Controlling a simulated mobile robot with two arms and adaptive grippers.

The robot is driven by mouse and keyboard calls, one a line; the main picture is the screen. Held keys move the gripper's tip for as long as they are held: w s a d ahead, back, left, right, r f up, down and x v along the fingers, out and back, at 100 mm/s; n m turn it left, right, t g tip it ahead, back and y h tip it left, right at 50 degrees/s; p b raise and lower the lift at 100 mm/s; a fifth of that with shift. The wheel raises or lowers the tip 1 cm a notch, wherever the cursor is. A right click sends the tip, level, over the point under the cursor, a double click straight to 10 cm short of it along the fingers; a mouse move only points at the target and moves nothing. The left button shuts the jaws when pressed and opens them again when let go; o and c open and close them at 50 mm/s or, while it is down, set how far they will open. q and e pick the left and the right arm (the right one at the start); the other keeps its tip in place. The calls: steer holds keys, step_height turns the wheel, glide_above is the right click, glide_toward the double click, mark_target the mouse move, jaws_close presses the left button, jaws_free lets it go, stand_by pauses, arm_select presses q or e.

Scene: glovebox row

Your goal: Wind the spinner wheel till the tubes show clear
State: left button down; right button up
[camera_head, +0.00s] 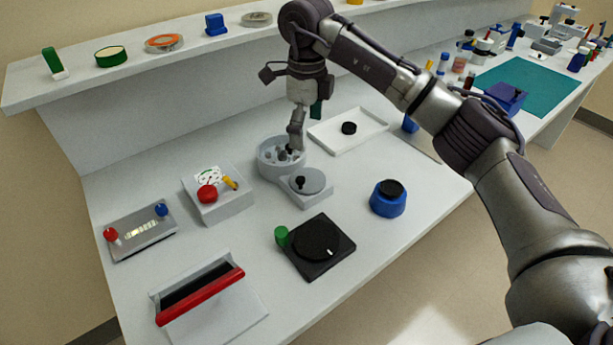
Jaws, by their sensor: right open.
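The spinner is a light grey unit with a round open bowl (262,165) at the middle of the bench. Several small tubes stand in the bowl, too small to tell whether they look clear or cloudy. Joined to its front right is the grey spinner wheel (314,186), a flat disc with an upright black knob (299,181). My right gripper (291,150) points down at the bowl, behind and slightly left of the knob. It is open and apart from the knob. Whether its tips touch the tubes cannot be told. My left gripper is out of view.
A white tray (375,132) with a black disc lies behind right, a blue knob (389,202) to the right. A black turntable (330,262) stands in front. A gauge box (233,207), a switch panel (134,241) and a red-handled box (203,297) stand left. A shelf (130,75) runs behind.

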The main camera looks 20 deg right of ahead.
mark_target(306, 173)
step_height(306, 173, down, 12)
steer(key=shift+f+p, duration=0.2)
steer(key=shift+p, duration=0.5)
